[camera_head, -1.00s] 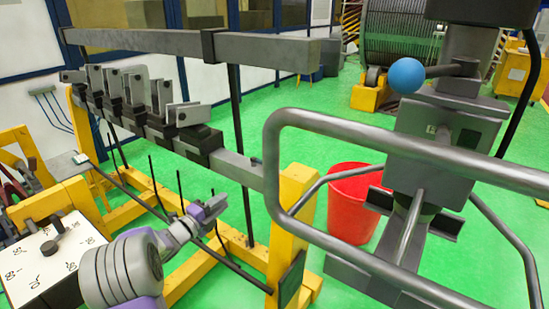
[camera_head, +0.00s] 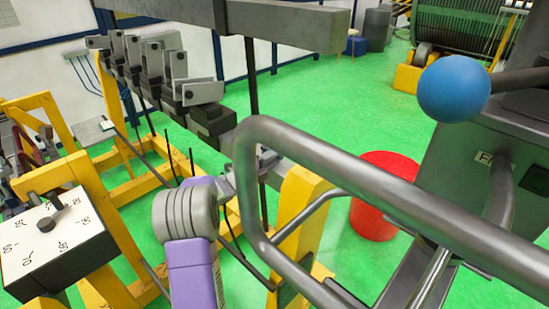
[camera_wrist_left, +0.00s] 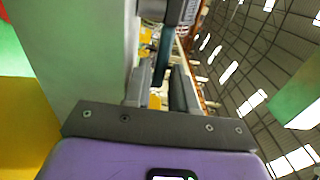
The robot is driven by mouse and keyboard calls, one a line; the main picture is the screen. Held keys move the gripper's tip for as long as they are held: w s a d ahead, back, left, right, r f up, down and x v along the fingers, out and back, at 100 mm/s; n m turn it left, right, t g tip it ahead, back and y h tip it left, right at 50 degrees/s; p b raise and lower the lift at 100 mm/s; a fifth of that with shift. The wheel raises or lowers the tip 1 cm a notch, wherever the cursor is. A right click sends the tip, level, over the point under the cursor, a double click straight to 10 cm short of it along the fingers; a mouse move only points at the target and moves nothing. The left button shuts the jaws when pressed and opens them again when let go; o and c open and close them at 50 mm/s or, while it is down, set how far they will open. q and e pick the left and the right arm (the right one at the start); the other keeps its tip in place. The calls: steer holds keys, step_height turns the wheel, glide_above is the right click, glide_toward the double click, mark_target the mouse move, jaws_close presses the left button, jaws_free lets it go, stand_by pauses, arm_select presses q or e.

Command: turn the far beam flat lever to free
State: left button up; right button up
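A dark beam (camera_head: 226,142) runs from the back left toward the middle and carries a row of grey levers. Several have raised plates, such as this one (camera_head: 178,64). The nearest lever (camera_head: 202,92) lies flat on its dark block. I cannot tell for certain which lever is the far beam flat lever. My left gripper (camera_head: 238,178) is below and to the right of the flat lever, near the beam's near end. A grey tube partly hides it. In the left wrist view its fingers (camera_wrist_left: 161,92) stand apart with a visible gap between them. My right gripper is not in view.
A thick bent grey tube (camera_head: 330,165) crosses the front. A blue ball knob (camera_head: 454,87) is at the right, and a red bin (camera_head: 375,215) stands behind the tube. A dial box (camera_head: 55,250) is at the lower left. Yellow frame posts (camera_head: 300,215) stand below the beam.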

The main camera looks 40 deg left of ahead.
arm_select(q)
steer(key=shift+w+d, duration=0.1)
steer(key=shift+w, duration=0.45)
steer(key=shift+c, duration=0.3)
jaws_close()
